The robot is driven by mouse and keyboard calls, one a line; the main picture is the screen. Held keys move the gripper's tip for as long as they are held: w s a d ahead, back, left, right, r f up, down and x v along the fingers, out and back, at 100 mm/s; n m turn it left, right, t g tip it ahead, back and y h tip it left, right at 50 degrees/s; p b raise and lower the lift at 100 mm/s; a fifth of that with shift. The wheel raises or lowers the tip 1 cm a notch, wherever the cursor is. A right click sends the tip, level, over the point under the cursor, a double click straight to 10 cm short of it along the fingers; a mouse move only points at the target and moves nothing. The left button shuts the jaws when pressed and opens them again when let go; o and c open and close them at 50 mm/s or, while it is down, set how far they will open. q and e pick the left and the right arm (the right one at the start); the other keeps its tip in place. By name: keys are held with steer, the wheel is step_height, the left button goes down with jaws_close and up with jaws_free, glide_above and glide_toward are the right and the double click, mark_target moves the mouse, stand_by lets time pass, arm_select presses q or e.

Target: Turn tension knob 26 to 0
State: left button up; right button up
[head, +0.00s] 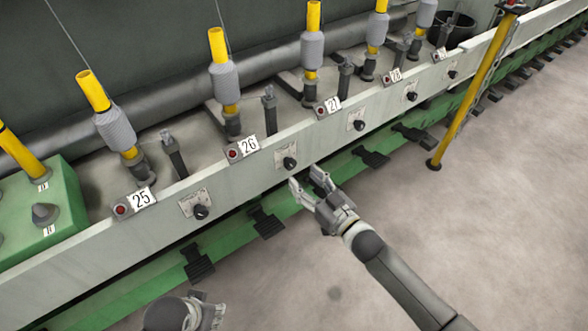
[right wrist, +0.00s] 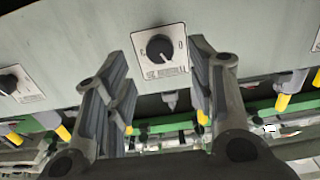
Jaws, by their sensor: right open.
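Tension knob 26 (head: 289,163) is a black knob on a light square plate on the pale front rail, just below the number 26 label (head: 248,145). My right gripper (head: 309,180) is open, just to the right of and below this knob, with its fingers towards the rail. In the right wrist view a black knob (right wrist: 160,48), apparently the same one, shows ahead between the two spread fingers (right wrist: 163,75), apart from them. Its exact setting is too small to read. My left gripper (head: 193,314) is only partly in view at the bottom edge; its fingers are unclear.
Similar knobs sit along the rail, under label 25 (head: 200,212) and near label 27 (head: 357,125). Black pedals (head: 266,222) stick out from the green lower beam. A yellow post (head: 462,110) stands at the right. The floor in front is clear.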

mark_target(292, 166)
steer(key=x, duration=0.4)
steer(key=shift+w+f+b, duration=0.1)
steer(key=shift+b, duration=0.3)
arm_select(q)
steer(key=shift+w+v, duration=0.15)
steer(key=shift+v, duration=1.05)
steer(key=shift+w+v, duration=0.1)
steer(key=shift+v, duration=1.1)
arm_select(e)
steer(key=shift+x, duration=0.9)
arm_select(q)
steer(key=shift+r, duration=0.1)
arm_select(e)
steer(key=shift+c, duration=0.3)
steer(key=c, duration=1)
